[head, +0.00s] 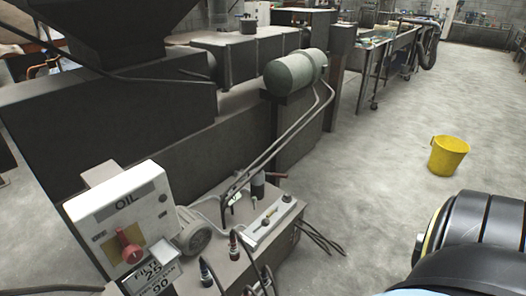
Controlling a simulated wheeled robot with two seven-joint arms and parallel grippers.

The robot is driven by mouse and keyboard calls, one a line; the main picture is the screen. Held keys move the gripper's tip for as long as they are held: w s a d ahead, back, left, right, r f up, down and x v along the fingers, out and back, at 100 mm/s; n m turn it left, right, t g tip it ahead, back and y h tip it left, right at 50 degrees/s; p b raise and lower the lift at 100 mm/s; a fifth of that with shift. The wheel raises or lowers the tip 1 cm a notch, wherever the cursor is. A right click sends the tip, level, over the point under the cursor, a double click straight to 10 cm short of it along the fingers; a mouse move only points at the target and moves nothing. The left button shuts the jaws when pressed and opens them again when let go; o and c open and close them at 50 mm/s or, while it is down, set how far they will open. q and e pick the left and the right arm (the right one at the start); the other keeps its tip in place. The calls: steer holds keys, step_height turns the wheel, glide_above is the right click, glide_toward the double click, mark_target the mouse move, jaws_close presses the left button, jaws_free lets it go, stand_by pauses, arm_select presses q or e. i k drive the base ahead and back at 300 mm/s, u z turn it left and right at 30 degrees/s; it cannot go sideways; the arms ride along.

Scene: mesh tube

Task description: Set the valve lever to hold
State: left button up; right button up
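A machine unit with a white box marked OIL (122,212) stands at the lower left in the head view. I cannot read any hold mark near the lever. Neither of my grippers is in view.
Hoses run from a green cylinder (294,73) down to the unit. A sign (154,270) and several cables crowd its front. A large dark machine (110,135) stands behind. A yellow bucket (448,155) stands on open concrete floor at right.

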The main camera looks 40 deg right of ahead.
mark_target(265, 222)
steer(key=z, duration=1.45)
